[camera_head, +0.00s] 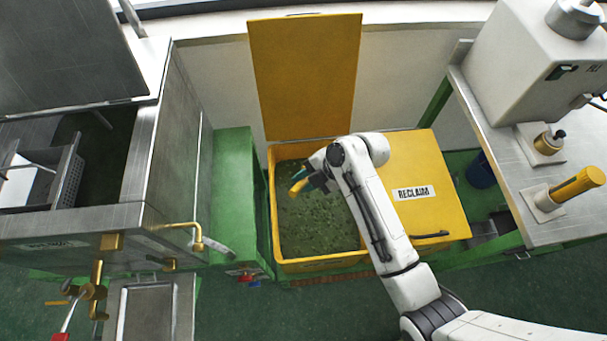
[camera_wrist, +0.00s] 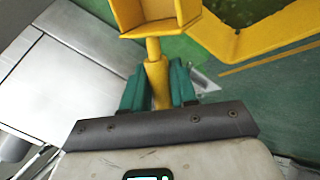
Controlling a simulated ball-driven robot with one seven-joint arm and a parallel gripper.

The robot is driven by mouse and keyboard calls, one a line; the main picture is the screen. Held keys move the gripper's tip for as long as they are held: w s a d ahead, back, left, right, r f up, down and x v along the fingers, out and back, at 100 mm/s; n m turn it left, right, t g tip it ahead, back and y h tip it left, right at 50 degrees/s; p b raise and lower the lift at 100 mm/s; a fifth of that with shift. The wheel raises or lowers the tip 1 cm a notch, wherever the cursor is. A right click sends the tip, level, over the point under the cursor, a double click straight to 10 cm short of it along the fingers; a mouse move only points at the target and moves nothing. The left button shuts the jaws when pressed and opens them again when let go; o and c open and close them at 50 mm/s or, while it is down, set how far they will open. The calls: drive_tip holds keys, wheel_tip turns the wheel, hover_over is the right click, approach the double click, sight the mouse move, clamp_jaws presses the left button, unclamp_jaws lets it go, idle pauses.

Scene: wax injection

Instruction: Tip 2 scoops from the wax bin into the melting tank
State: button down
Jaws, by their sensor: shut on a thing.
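My gripper (camera_head: 316,182) is shut on the handle of a yellow scoop (camera_head: 299,186). In the wrist view the green fingers (camera_wrist: 158,88) clasp the handle from both sides, and the scoop's bowl (camera_wrist: 155,22) points away from me. The visible inside of the bowl is bare yellow; its far part is cut off. The yellow wax bin (camera_head: 322,262) has its left lid (camera_head: 305,75) raised, and green wax pieces (camera_head: 312,228) lie inside. In the head view the scoop appears over this opening; its height is unclear. The steel melting tank (camera_head: 176,130) stands at the left with its lid (camera_head: 65,50) up.
The bin's right lid (camera_head: 420,165), marked RECLAIM, is shut. A green stand (camera_head: 233,190) fills the space between tank and bin. A perforated basket (camera_head: 68,180) sits in the tank. Brass taps (camera_head: 190,236) jut from its front. A bench (camera_head: 505,150) with a white machine (camera_head: 530,60) stands right.

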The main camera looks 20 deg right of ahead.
drive_tip(key=shift+w+a+r+n, duration=0.1)
drive_tip(key=shift+r+n, duration=0.2)
drive_tip(key=shift+f, duration=0.15)
wheel_tip(320, 180, down, 24)
drive_tip(key=b, duration=2)
drive_tip(key=shift+f, duration=0.15)
drive_tip(key=shift+r+p, duration=0.3)
drive_tip(key=shift+p, duration=0.45)
drive_tip(key=shift+r+p, duration=9.35)
drive_tip(key=shift+r, duration=2.8)
